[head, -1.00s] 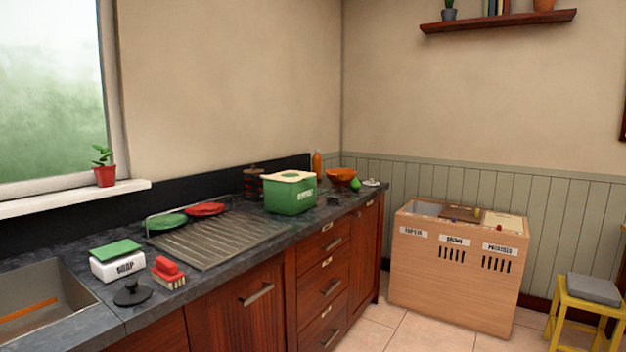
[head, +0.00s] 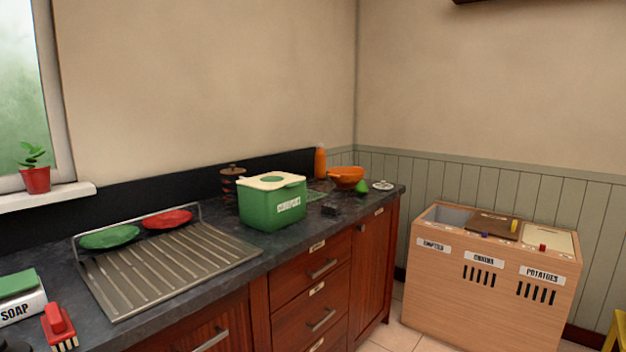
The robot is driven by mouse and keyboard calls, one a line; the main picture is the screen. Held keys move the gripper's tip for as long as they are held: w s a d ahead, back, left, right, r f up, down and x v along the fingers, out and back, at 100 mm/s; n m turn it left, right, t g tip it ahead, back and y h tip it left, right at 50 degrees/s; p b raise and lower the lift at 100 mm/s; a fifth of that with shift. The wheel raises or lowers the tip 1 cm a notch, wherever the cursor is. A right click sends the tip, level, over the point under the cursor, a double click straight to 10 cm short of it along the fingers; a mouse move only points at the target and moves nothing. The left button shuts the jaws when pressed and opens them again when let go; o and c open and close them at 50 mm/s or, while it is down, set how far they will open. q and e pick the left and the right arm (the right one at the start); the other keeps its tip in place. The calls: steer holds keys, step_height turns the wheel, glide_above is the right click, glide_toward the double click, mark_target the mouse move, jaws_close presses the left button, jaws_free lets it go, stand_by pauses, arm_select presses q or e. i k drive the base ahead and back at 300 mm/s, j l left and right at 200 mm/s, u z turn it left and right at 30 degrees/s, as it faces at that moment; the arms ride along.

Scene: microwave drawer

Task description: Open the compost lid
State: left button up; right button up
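The compost bin (head: 262,210) is a green box with a white label reading compost. It stands on the dark counter, to the right of the draining rack. Its lid (head: 270,181) is cream with a green middle and lies flat on top, apparently closed. Neither of my grippers is in the head view.
The draining rack (head: 165,268) holds a green plate (head: 110,237) and a red plate (head: 167,219). Behind the bin are a brown jar (head: 232,186), an orange bottle (head: 320,162) and an orange bowl (head: 346,177). A wooden bin cabinet (head: 480,290) stands on the floor at right.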

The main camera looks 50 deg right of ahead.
mark_target(274, 180)
steer(key=l, duration=0.7)
steer(key=i+l, duration=0.15)
steer(key=l, duration=1.3)
steer(key=i+u, duration=0.05)
steer(key=i, duration=0.05)
